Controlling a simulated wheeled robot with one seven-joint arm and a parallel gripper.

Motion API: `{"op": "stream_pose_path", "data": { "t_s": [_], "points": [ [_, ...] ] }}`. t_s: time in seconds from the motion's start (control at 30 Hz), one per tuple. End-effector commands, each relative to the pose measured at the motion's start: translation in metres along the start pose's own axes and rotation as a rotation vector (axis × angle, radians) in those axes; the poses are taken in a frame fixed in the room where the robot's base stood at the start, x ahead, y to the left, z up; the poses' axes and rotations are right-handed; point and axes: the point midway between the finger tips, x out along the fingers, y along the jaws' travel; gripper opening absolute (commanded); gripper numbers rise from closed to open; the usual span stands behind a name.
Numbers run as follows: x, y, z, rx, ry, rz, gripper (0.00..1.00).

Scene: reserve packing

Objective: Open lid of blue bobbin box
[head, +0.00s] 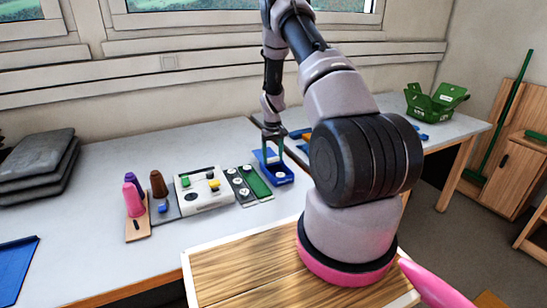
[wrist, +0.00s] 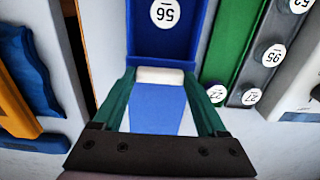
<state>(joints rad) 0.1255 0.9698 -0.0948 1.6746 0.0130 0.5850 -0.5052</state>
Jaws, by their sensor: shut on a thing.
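The blue bobbin box (head: 282,180) stands on the grey table, with a white round label on it. In the wrist view the blue box (wrist: 178,49) shows at the top, with a label reading 56 upside down. A cream bar (wrist: 160,76) sits at its near edge, with a blue panel (wrist: 155,108) below it. My gripper (head: 271,142) is at the box's back edge. In the wrist view its green fingers (wrist: 160,85) are shut on the cream bar, one on each side. I cannot tell how far the lid stands open.
Left of the box are a green and grey numbered tray (head: 253,184), a white box with knobs (head: 203,190) and thread spools (head: 133,197). Dark cushions (head: 38,160) lie far left. A green crate (head: 436,102) stands on the right table. A wooden top (head: 240,270) is in front.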

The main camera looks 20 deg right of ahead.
Motion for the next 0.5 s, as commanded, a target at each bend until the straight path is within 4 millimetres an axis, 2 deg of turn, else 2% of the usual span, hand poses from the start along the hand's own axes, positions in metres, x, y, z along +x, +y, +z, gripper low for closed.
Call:
{"op": "stream_pose_path", "data": {
  "t_s": [0.03, 0.07, 0.1, 0.37, 0.5],
  "points": [
    [0.0, 0.001, 0.0, 0.0, 0.0, 0.001, 0.86],
    [0.0, 0.001, 0.0, 0.0, 0.0, 0.001, 0.98],
    [0.0, 0.0, 0.0, 0.0, 0.0, 0.001, 1.0],
    [-0.002, 0.0, 0.0, 0.0, 0.001, 0.0, 1.0],
    [-0.018, 0.0, 0.0, -0.001, 0.002, 0.001, 1.0]
  ]
}}
